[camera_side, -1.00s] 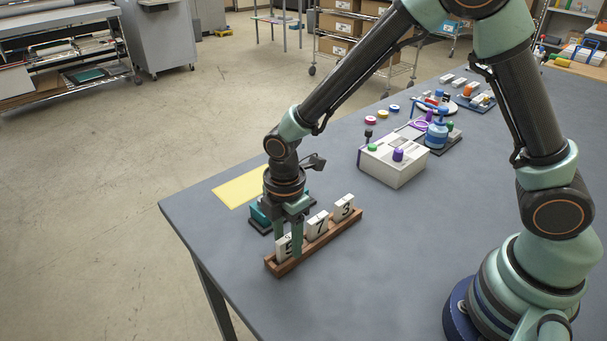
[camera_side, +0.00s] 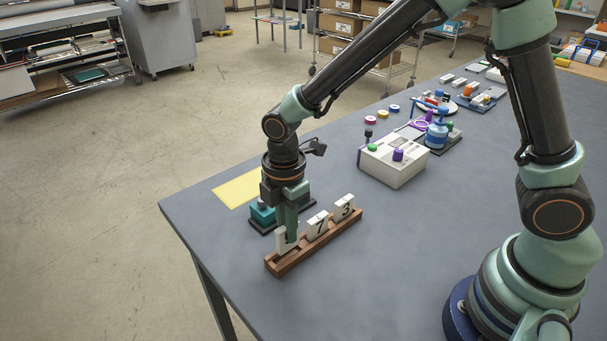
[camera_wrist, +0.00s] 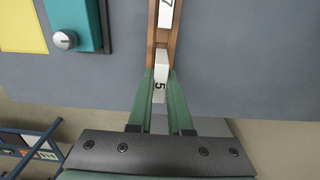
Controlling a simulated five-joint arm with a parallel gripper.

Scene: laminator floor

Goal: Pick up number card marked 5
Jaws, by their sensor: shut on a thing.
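The number card marked 5 (camera_wrist: 160,66) is a white tile between my two green fingers in the wrist view. In the side view the card (camera_side: 281,241) is at the near-left end of a brown wooden rack (camera_side: 292,262), partly covered by a finger, and its digit is hidden. My gripper (camera_side: 291,236) is shut on this card from above; it also shows in the wrist view (camera_wrist: 160,82). I cannot tell whether the card's lower edge is clear of the rack. Cards marked 7 (camera_side: 317,226) and 3 (camera_side: 344,207) stand in the same rack.
A teal device (camera_side: 262,214) on a dark base sits close behind my gripper, with a yellow sheet (camera_side: 238,189) beyond it. A white box with coloured knobs (camera_side: 392,166) stands farther back. The grey table (camera_side: 390,265) is clear right of the rack.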

